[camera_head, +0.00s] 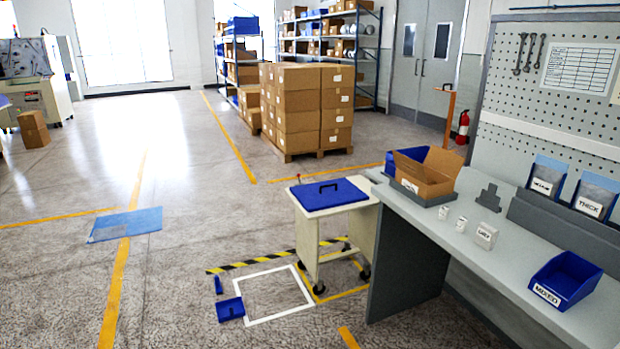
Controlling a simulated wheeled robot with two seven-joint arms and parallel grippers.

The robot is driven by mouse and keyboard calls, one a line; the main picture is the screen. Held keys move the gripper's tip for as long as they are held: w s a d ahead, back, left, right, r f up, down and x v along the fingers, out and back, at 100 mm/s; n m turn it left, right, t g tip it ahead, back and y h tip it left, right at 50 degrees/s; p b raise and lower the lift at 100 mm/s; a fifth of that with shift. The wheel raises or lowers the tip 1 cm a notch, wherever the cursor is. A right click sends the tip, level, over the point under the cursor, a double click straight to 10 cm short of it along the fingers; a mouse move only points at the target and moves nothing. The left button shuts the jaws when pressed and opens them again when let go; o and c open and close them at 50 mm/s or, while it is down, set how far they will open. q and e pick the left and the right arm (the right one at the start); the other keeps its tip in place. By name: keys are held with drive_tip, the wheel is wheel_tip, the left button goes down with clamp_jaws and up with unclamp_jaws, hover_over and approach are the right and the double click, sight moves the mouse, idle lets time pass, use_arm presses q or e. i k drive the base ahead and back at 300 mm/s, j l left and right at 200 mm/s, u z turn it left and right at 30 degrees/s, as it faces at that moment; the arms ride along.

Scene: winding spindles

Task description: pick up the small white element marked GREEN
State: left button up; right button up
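Several small white elements stand apart in a row on the grey workbench (555,285) at the right. The nearest and largest is a white block (485,237); its dark lettering is too small to read surely. A smaller white element (461,224) stands to its left, and another small white element (443,212) is farther left beside the cardboard box. Their markings are also too small to read, so I cannot tell which one is marked GREEN. Neither of my grippers is in view.
An open cardboard box (428,176) stands at the bench's far end, and a blue bin (566,280) marked MIXED at its near end. A white cart (332,222) with a blue lid stands left of the bench. Blue pieces (230,309) lie on the floor.

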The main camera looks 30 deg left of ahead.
sight(443, 214)
drive_tip(key=j+u, duration=0.3)
drive_tip(key=i+z, duration=0.1)
drive_tip(key=i, duration=0.55)
drive_tip(key=i+z, duration=0.15)
drive_tip(key=i, duration=0.5)
drive_tip(key=i+j+z, duration=0.1)
drive_tip(key=i, duration=0.5)
drive_tip(key=i+j+z, duration=0.15)
drive_tip(key=i, duration=0.5)
